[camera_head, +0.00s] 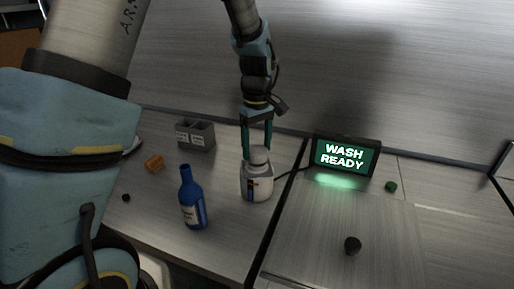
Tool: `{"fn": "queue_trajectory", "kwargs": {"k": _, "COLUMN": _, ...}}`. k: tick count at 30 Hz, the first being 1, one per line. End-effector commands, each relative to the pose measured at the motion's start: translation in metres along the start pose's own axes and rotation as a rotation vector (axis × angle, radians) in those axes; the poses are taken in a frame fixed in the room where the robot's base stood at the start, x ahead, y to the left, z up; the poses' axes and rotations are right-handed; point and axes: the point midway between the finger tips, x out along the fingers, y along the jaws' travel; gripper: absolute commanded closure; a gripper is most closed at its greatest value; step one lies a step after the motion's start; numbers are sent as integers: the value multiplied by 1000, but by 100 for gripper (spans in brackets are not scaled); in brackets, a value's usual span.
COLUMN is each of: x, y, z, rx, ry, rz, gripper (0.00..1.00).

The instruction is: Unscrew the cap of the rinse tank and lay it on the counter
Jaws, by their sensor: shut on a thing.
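A squat white tank (257,188) with a dark and orange label stands upright on the counter (225,235), right of the blue bottle; I take it to be the rinse tank, though its label is too small to read. Its pale round cap (259,156) sits at the top of the tank. My gripper (257,147) comes down from above, with its two teal fingers on either side of the cap, shut on it. Whether the cap is still threaded on cannot be told from this view.
A blue bottle (192,203) stands left of the tank. A grey divided box (195,136), an orange block (154,162) and a small dark knob (126,198) lie farther left. A lit "WASH READY" display (345,155) stands right. A dark knob (352,245) and green cap (391,187) lie right.

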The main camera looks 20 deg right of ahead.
Motion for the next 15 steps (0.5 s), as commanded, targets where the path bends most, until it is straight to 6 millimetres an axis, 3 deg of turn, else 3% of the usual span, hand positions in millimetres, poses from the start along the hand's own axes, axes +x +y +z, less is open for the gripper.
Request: {"fn": "queue_trajectory", "kwargs": {"k": 15, "x": -25, "y": 0, "z": 0, "rx": 1, "ry": 1, "rz": 1, "gripper": 56}}
